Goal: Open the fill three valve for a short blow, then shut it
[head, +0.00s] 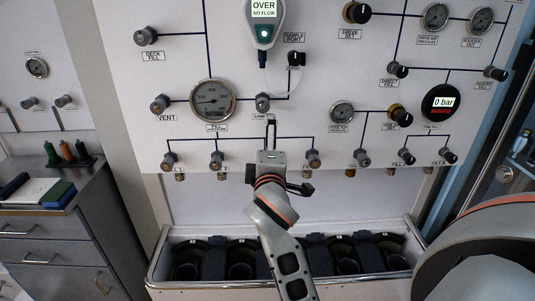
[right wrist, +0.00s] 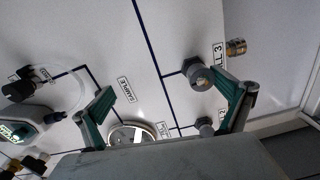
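The fill three valve is a small dark knob (right wrist: 195,72) under the label FILL 3 in the right wrist view. In the head view I take it to be the knob (head: 313,158) just right of my right gripper (head: 287,154). My right gripper also shows in the right wrist view (right wrist: 160,84), with its two green-padded fingers spread apart and nothing between them. The knob lies near the tip of one finger; I cannot tell whether they touch. The knob's pointer is too small to read. My left gripper is not in view.
The fill two knob (right wrist: 204,125) is close to the same finger. A large round gauge (head: 213,100) and the sample valve (head: 262,102) sit above the lower row of knobs. A digital gauge (head: 441,102) reads 0 bar. A rack (head: 160,262) stands below the panel.

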